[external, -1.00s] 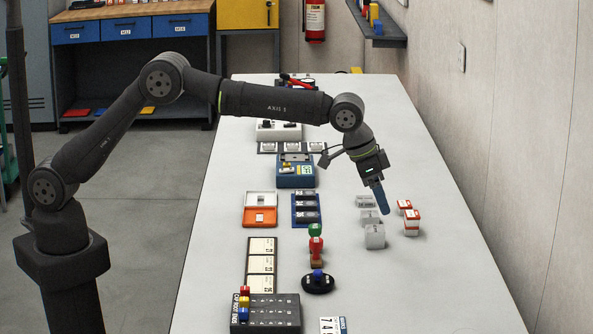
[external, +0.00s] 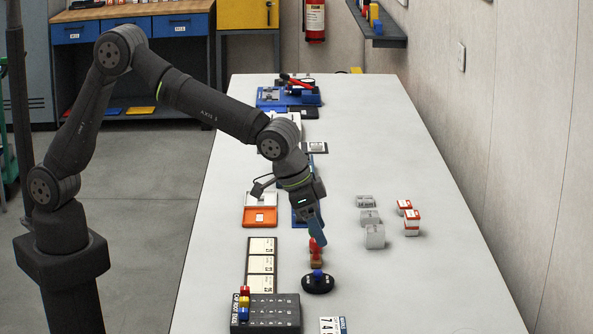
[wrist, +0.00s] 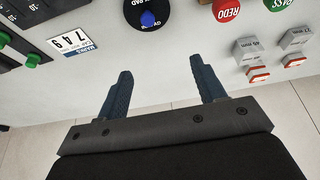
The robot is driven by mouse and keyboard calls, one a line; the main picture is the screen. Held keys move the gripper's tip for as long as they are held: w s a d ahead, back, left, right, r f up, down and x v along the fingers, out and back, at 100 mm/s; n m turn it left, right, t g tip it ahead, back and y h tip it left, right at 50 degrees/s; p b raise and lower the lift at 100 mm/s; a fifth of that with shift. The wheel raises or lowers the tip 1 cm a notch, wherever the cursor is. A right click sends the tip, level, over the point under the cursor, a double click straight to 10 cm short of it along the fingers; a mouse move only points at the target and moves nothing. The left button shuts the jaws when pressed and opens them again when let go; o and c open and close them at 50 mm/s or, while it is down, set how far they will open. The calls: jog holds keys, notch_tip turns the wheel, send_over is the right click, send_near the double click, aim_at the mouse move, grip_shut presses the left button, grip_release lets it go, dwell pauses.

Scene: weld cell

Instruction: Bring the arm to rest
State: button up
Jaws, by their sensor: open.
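My gripper (external: 317,232) hangs over the middle of the long white table (external: 420,262), near the red stamp (external: 316,256), and hides part of it in the external view. In the wrist view, my two blue fingers (wrist: 158,90) stand well apart with nothing between them. My arm is bent, with its elbow high and its forearm sloping down to the right.
Grey and red-white blocks (external: 375,237) stand to the right. A black round pad with a blue knob (external: 318,283), a dark box with coloured pegs (external: 275,315) and an orange tray (external: 260,217) are nearby. The table's right side is largely clear.

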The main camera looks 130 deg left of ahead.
jog(key=shift+s+a+f, duration=0.1)
jog(key=shift+a+f, duration=0.45)
jog(key=shift+a, duration=0.2)
jog(key=shift+d, duration=0.1)
jog(key=w+a+r, duration=0.1)
jog(key=a, duration=0.7)
jog(key=w+a+r, duration=0.2)
jog(key=a, duration=0.6)
jog(key=shift+w+r, duration=0.15)
jog(key=shift+r, duration=0.15)
jog(key=shift+d, duration=0.2)
